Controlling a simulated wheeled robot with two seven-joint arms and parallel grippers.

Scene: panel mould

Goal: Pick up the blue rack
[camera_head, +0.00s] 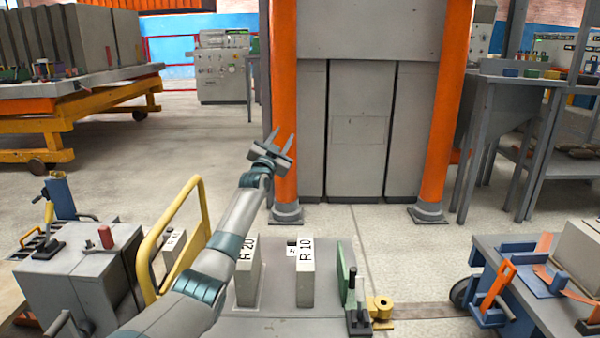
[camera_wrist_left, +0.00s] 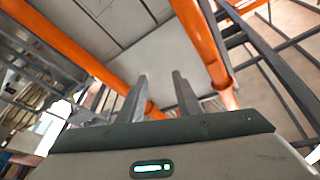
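I cannot tell for sure which thing is the blue rack. A blue frame-like fixture (camera_head: 515,247) sits on the cart at the lower right, next to an orange clamp (camera_head: 497,285). My left gripper (camera_head: 283,138) is raised in the middle of the head view, far to the left of that fixture. Its fingers are apart with nothing between them. In the left wrist view the two fingers (camera_wrist_left: 158,88) also stand apart and empty, with orange columns beyond. My right gripper is not in view.
Grey blocks marked R 20 (camera_head: 248,272) and R 10 (camera_head: 305,273) stand on a grey surface below my left arm. A yellow rail (camera_head: 150,243) rises at its left. Orange columns (camera_head: 284,100) and grey panels stand ahead.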

